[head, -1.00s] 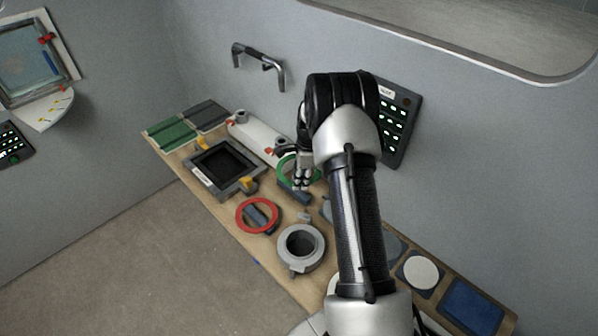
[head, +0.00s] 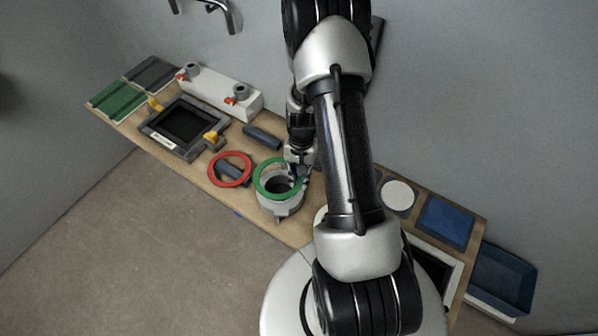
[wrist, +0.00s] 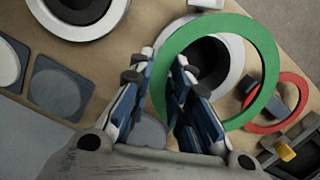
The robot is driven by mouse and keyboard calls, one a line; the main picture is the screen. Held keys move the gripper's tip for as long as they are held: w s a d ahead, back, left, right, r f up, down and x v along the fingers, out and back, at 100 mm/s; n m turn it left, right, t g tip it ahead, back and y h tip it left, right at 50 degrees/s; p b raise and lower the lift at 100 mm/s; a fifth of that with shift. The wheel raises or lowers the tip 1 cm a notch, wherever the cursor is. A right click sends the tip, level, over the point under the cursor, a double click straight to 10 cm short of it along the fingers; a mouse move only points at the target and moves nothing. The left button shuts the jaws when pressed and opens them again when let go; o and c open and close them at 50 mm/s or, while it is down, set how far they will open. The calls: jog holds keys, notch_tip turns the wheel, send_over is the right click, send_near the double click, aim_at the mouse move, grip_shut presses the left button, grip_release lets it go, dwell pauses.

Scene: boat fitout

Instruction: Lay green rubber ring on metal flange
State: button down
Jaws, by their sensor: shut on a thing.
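The green rubber ring (head: 258,184) is held by my gripper (head: 297,172) at its right side in the head view. In the wrist view the ring (wrist: 268,62) passes between the fingers of my gripper (wrist: 164,82). The grey metal flange (head: 279,208) stands on the bench with its dark round opening up. The ring appears over the flange, roughly above its opening, but offset in the wrist view, where the flange (wrist: 237,60) shows through the ring. I cannot tell whether ring and flange touch. The fingers hide part of the ring.
A dark square frame (head: 157,126) with yellow clamps and a white box (head: 216,91) are further left. A white disc (head: 398,196) and blue tray (head: 446,220) lie right.

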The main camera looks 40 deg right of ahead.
aim_at(300, 194)
jog(key=shift+f+b, duration=2.25)
jog(key=shift+f, duration=0.9)
jog(key=shift+s+a+f, duration=0.1)
jog(key=shift+s+f, duration=0.05)
jog(key=shift+s+f, duration=0.1)
jog(key=c, duration=1.7)
grip_release()
jog(key=shift+o, duration=1.4)
jog(key=shift+f, duration=0.1)
jog(key=shift+w+r, duration=0.2)
jog(key=shift+w+r, duration=0.1)
jog(key=shift+r, duration=0.25)
jog(key=r, duration=0.7)
jog(key=d+r, duration=0.1)
jog(key=r, duration=0.3)
jog(key=shift+w+d, duration=0.1)
jog(key=shift+w, duration=0.3)
